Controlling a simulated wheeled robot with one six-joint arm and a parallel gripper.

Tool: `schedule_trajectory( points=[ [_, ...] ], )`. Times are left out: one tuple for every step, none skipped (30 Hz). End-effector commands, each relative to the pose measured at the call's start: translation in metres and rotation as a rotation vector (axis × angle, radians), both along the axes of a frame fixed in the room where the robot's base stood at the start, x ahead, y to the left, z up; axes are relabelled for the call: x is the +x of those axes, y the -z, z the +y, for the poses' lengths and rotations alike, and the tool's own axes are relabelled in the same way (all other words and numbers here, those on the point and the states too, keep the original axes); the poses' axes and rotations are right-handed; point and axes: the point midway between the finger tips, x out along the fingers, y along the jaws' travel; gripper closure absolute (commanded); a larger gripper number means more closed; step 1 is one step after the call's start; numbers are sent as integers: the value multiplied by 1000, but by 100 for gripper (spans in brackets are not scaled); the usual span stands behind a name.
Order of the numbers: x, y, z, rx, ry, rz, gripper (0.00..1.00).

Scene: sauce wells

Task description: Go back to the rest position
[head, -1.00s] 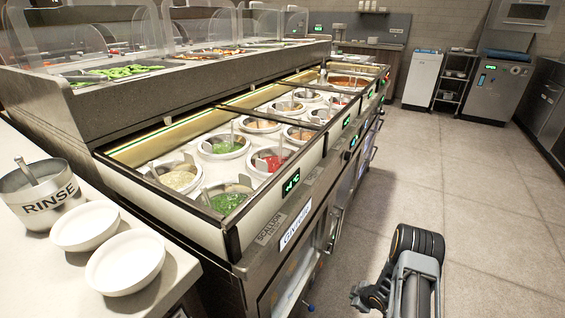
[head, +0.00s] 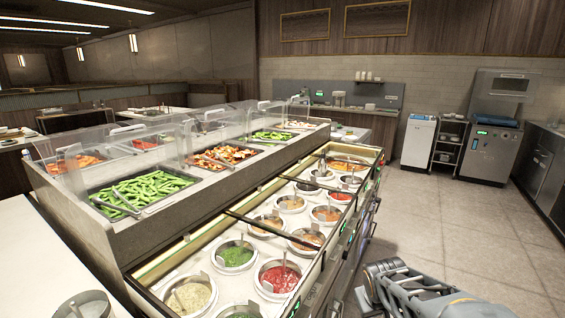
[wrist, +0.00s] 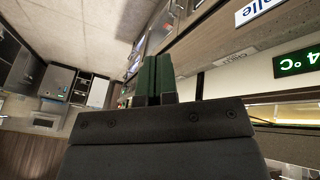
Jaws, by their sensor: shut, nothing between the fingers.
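My gripper (wrist: 154,72) shows in the wrist view with its two dark green fingers pressed together and nothing between them. It hangs over the aisle side of the sauce counter, with the counter front along the right of that picture. In the head view, part of my arm shows at the bottom right, beside the counter; the fingertips cannot be made out there.
The sauce counter (head: 146,285) holds several round wells with sauces and ladles. Behind it stands a raised bar with trays of green pods (head: 145,188) under clear guards. A metal pot (head: 85,304) is cut off at lower left. The tiled floor (head: 440,220) at right is clear.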

Motion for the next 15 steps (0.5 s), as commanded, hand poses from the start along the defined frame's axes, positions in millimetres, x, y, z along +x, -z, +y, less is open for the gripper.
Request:
schedule_trajectory(
  points=[
    [-15, -35, 10, 30, 20, -5, 100],
    [-25, -45, 15, 49, 35, -2, 100],
    [-36, -57, 22, 75, 48, 2, 100],
    [-44, -65, 27, 93, 59, 6, 100],
    [-51, -73, 31, 110, 69, 9, 100],
    [-61, -81, 36, 132, 79, 14, 100],
    [-67, -86, 40, 146, 85, 18, 100],
    [-73, -91, 43, 160, 89, 20, 100],
    [-80, -96, 47, 175, 95, 26, 100],
    [-84, -99, 49, 187, 99, 28, 100],
    [-88, -102, 51, 195, 102, 31, 100],
    [-92, -104, 53, 206, 104, 34, 100],
    [-94, -106, 54, 213, 106, 35, 100],
    [-96, -107, 55, 217, 108, 38, 100],
    [-98, -107, 56, 222, 109, 40, 100]
  ],
)
